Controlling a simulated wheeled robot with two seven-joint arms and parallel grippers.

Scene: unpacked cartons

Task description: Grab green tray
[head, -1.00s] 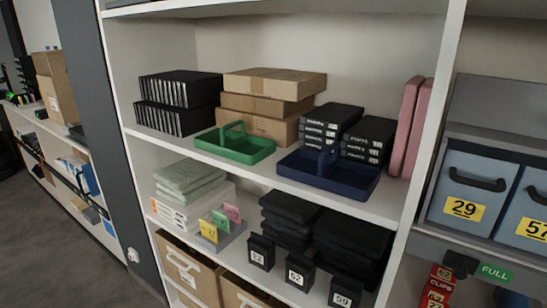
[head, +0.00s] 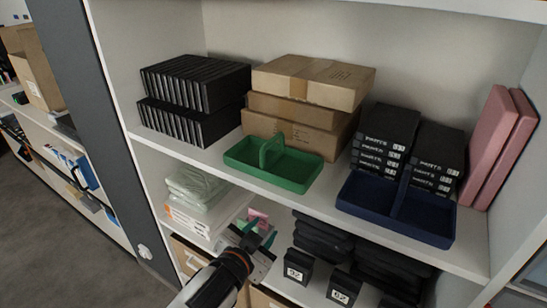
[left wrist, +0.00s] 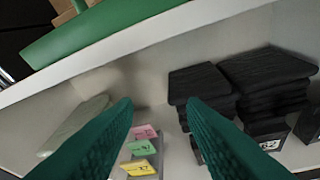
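The green tray (head: 296,173) with an upright carry handle stands at the front edge of the middle shelf. In the left wrist view the green tray (left wrist: 110,27) shows partly at the upper left, above the shelf edge. My left gripper (head: 258,231) is below and in front of the tray, apart from it, at the level of the lower shelf. Its two teal fingers are spread with nothing between them, and this also shows in the left wrist view (left wrist: 158,110). My right gripper is not in view.
A dark blue tray (head: 425,215) stands right of the green one, with black boxes (head: 386,140) behind. Cardboard boxes (head: 312,80) are stacked behind the green tray, black binders (head: 190,95) at its left. The shelf edge (head: 240,180) lies between gripper and tray.

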